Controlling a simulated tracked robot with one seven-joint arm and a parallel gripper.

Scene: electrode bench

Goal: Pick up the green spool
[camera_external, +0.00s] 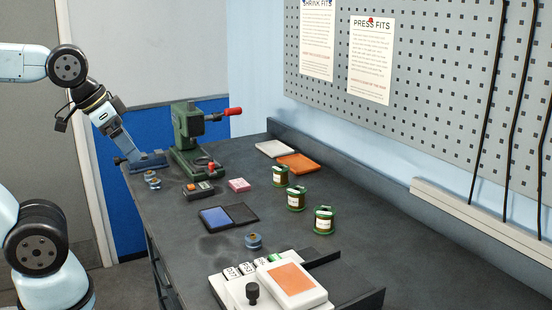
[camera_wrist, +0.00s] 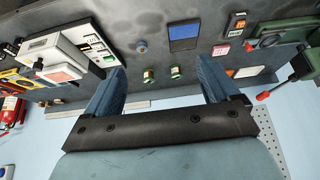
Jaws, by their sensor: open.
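Green spools with pale labels stand upright in a row on the dark bench, towards its back edge: a far one (camera_external: 280,177), a middle one (camera_external: 296,199) and a near one (camera_external: 324,221). My gripper (camera_external: 158,160) is at the far left end of the bench, beside the green press and well away from the spools. Its fingers (camera_wrist: 160,72) are wide apart with nothing held between them.
The green press (camera_external: 187,127) with a red-tipped handle stands close to my gripper. A meter (camera_external: 198,190), pink block (camera_external: 239,185), blue pad (camera_external: 214,219) and small blue coil (camera_external: 254,241) lie before the spools. A white device (camera_external: 291,283) fills the near end.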

